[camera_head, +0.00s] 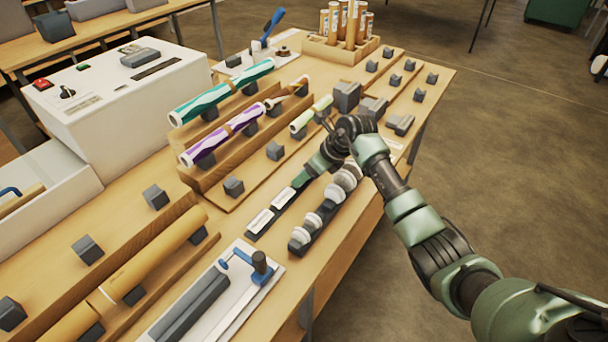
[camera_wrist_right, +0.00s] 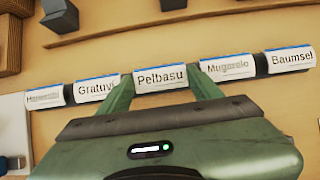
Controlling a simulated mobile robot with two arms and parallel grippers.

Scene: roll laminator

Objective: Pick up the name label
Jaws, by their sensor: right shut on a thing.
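Several white name labels with blue top edges sit in a row on a dark rail (camera_head: 250,236). In the right wrist view they read roughly Gratuvi (camera_wrist_right: 97,90), Pelbasu (camera_wrist_right: 161,78), Mugarelo (camera_wrist_right: 228,67) and Baumsel (camera_wrist_right: 291,59), with a blurred one (camera_wrist_right: 44,98) at the left end. My right gripper (camera_wrist_right: 163,84) is shut on the Pelbasu label, one green finger at each side of it. The label is still in line with its neighbours. In the head view my right gripper (camera_head: 304,178) hides the middle of the row; two labels (camera_head: 284,198) show beside it. My left gripper is not in view.
A rack of round whitish pieces (camera_head: 325,207) runs close along the table edge beside the labels. Patterned rolls (camera_head: 222,92) lie on wooden holders behind. A white machine (camera_head: 120,95) stands at the left. A blue-handled trimmer (camera_head: 215,290) lies in front.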

